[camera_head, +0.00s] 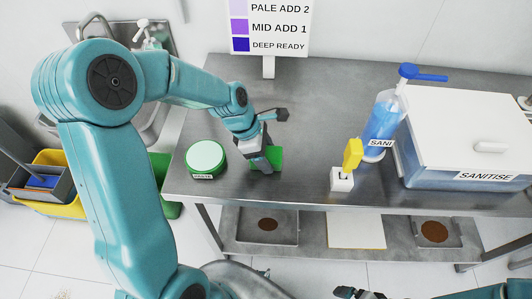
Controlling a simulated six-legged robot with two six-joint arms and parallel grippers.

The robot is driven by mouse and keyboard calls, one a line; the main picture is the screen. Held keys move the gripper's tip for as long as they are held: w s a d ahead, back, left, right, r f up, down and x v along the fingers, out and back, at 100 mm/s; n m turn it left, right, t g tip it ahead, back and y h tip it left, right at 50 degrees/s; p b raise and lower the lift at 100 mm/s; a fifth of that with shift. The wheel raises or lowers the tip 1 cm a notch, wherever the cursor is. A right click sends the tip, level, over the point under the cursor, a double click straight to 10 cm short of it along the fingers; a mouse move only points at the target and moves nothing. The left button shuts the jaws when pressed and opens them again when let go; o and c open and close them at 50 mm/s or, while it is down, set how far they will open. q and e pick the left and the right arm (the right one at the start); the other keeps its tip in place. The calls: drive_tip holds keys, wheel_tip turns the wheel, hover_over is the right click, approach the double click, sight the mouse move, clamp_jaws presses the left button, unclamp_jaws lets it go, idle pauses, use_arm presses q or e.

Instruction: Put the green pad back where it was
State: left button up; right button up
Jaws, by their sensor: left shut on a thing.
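The green pad (278,156) is at the left part of the steel table, just right of a round green tub. My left gripper (264,160) is shut on the pad and hides its middle. The pad is at or just above the table top; I cannot tell if it touches. My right gripper (357,293) shows only partly at the bottom edge, below the table front, away from the pad, and its jaws are not clear.
The round green tub (206,157) with a pale lid stands close left of the pad. A yellow item in a white holder (342,180), a blue sanitiser bottle (381,122) and a lidded SANITISE box (465,135) stand to the right. The middle of the steel table (315,125) is clear.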

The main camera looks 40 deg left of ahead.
use_arm(q)
drive_tip(key=shift+f, duration=0.2)
drive_tip(key=o, duration=1)
drive_tip(key=shift+w, duration=0.1)
drive_tip(key=shift+o, duration=0.2)
drive_tip(key=shift+r, duration=0.2)
drive_tip(key=shift+a+r, duration=0.2)
drive_tip(key=shift+r, duration=0.15)
drive_tip(key=v, duration=1.1)
drive_tip(key=shift+r, duration=0.1)
